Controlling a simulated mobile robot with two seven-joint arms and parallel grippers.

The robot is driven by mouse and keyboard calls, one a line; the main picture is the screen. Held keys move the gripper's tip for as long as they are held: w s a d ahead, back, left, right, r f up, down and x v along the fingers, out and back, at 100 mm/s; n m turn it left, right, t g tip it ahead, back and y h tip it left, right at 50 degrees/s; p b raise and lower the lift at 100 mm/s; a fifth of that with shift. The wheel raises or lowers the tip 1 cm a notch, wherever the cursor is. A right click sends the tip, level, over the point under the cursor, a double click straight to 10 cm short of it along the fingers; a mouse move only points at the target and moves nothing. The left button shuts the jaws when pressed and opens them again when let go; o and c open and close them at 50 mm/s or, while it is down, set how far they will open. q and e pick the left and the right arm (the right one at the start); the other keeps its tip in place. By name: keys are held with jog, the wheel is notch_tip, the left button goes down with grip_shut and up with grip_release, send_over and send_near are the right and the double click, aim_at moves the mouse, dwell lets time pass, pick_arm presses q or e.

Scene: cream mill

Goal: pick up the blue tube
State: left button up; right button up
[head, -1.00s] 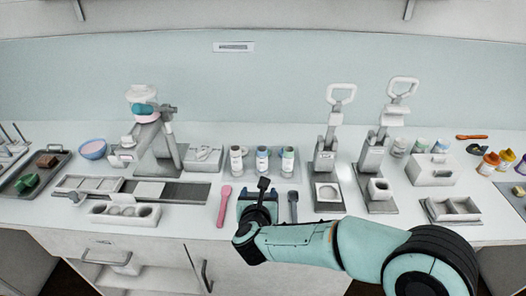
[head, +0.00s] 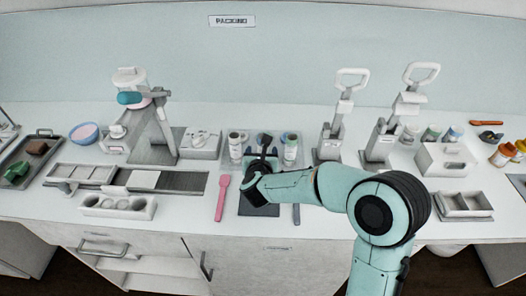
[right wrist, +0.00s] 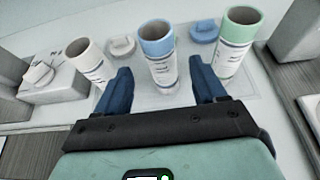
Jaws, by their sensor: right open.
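The blue tube (right wrist: 158,54) is an upright white container with a blue rim, the middle one of three in the right wrist view. It stands beyond my right gripper (right wrist: 163,88), whose two dark blue fingers are spread on either side of it; whether they touch it I cannot tell. In the head view my right gripper (head: 260,147) is over the tray and hides most of the blue tube. A white tube with a plain rim (right wrist: 85,60) stands to the left and a green-rimmed tube (right wrist: 237,42) to the right. My left gripper is not in view.
The tubes stand on a clear tray (head: 228,158). Two lids, one white (right wrist: 122,46) and one blue (right wrist: 204,31), lie between them. A pink spatula (head: 222,197) and a dark mat (head: 258,210) lie in front. Lever presses (head: 330,145) stand to the right.

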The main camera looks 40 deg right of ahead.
jog(key=p+x, duration=0.1)
jog(key=x, duration=0.4)
jog(key=shift+w+d+f+p, duration=0.1)
jog(key=shift+w+d+p, duration=0.1)
jog(key=shift+p, duration=0.1)
jog(key=shift+s, duration=0.1)
jog(key=shift+c, duration=1)
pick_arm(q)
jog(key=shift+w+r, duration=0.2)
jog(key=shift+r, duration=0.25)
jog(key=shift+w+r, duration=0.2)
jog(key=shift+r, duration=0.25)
pick_arm(e)
jog(key=c, duration=0.9)
